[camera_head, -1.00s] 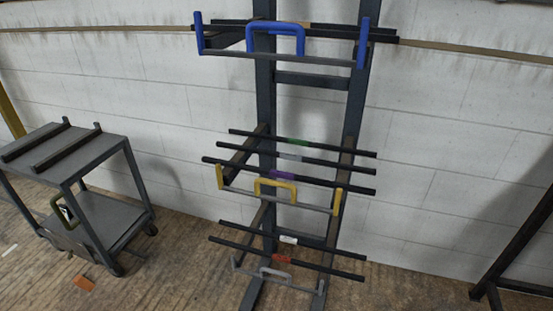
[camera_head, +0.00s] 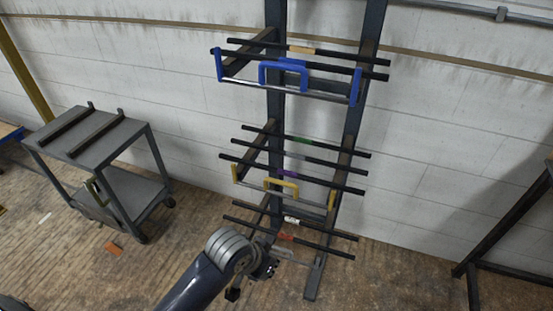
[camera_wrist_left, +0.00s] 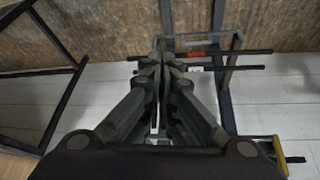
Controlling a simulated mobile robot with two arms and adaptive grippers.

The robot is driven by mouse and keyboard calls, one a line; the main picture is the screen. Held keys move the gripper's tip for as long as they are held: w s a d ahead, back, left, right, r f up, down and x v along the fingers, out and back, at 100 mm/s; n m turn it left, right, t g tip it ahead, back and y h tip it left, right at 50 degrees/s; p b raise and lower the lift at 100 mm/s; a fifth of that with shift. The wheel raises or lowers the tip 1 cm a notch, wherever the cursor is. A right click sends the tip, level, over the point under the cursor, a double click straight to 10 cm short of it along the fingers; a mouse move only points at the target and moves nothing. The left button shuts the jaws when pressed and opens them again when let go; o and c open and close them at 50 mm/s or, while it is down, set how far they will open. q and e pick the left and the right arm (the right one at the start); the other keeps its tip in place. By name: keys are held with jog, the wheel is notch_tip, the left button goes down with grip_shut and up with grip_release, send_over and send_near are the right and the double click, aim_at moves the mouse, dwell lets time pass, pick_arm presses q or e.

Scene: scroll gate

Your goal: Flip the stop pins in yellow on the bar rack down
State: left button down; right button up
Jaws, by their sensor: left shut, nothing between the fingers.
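The bar rack (camera_head: 274,100) stands against the wall. Its middle level has a yellow stop bar: a yellow handle (camera_head: 281,186) at the centre, with a yellow pin at the left end (camera_head: 235,172) and another at the right end (camera_head: 331,199). Both pins stick up in front of the dark bars. A yellow piece (camera_wrist_left: 282,156) shows at the lower right of the left wrist view. My left gripper (camera_head: 266,269) is in front of the lowest level, below the yellow handle and apart from it. Its fingers (camera_wrist_left: 160,46) are shut and empty. My right gripper is out of view.
A blue stop bar (camera_head: 284,75) is on the top level. A grey stop bar (camera_head: 290,257) on the lowest level is partly behind my left arm. A grey cart (camera_head: 100,150) stands at the left, a dark frame (camera_head: 500,240) at the right.

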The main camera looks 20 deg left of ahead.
pick_arm(q)
jog(key=w+r, duration=0.3)
jog(key=w, duration=0.5)
jog(key=w+r, duration=0.3)
jog(key=w, duration=0.4)
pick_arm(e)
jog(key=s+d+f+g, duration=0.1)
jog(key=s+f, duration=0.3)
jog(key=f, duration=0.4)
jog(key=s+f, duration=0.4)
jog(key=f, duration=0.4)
pick_arm(q)
jog(key=w+a+r+n+t+y, duration=0.1)
jog(key=w+a+r+n, duration=0.1)
jog(key=w+a+r, duration=0.5)
jog(key=w+r, duration=0.3)
jog(key=w, duration=0.1)
jog(key=shift+a+n+t+y, duration=0.2)
jog(key=shift+n+t+y, duration=0.1)
jog(key=shift+y, duration=0.1)
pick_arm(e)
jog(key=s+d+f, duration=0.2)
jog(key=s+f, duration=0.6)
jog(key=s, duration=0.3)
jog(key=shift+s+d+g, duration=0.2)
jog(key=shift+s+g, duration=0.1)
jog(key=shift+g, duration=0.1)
pick_arm(q)
jog(key=shift+f, duration=0.1)
